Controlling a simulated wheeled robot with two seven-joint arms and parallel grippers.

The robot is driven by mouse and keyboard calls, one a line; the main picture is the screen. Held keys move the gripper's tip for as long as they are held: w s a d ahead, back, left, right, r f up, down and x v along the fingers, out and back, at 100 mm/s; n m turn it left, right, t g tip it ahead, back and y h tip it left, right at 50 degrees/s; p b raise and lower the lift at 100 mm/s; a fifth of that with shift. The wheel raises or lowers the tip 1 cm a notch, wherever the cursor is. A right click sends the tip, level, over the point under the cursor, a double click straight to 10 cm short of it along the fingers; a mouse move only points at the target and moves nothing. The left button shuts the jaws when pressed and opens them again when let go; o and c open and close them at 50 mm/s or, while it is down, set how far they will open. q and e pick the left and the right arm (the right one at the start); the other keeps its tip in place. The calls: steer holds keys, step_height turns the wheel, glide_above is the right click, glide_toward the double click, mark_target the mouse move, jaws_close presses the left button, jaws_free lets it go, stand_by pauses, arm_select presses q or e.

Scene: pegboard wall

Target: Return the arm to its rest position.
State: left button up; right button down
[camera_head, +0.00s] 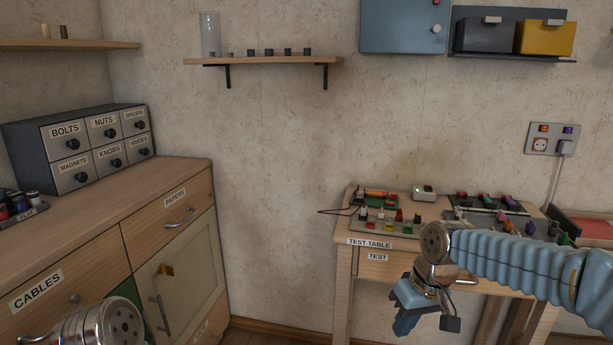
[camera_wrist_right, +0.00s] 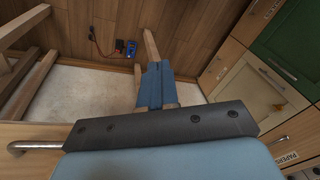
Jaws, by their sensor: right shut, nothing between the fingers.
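My right arm (camera_head: 520,262) reaches in from the right in the head view, in front of the test table (camera_head: 372,243). Its blue right gripper (camera_head: 404,325) hangs downward in front of the table's drawer, beside the table's front. In the right wrist view the right gripper's blue fingers (camera_wrist_right: 155,85) are closed together with nothing between them, above the floor. Of my left arm only a metal joint (camera_head: 100,325) shows at the bottom left; its gripper is out of view.
A wooden cabinet (camera_head: 110,205) with labelled drawers stands at the left, bearing a grey drawer unit (camera_head: 30,140). Several small coloured parts stand on the test table. A shelf (camera_head: 262,61) hangs on the wall.

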steer(key=s+a+f+m+y, duration=0.1)
steer(key=s+a+f, duration=0.1)
steer(key=f, duration=0.6)
steer(key=s+a+f, duration=0.1)
steer(key=a+f, duration=0.2)
steer(key=f, duration=0.6)
steer(key=s+a+f+m+y, duration=0.1)
steer(key=s+a+f, duration=0.1)
steer(key=f, duration=0.6)
steer(key=s+a+f+m, duration=0.1)
steer(key=s+f+m, duration=0.2)
steer(key=s+f, duration=0.9)
steer(key=shift+s+a+f+g, duration=0.2)
steer(key=shift+s+g, duration=0.1)
steer(key=shift+s, duration=0.4)
arm_select(q)
steer(key=shift+d, duration=0.1)
arm_select(e)
steer(key=shift+w+d, duration=0.1)
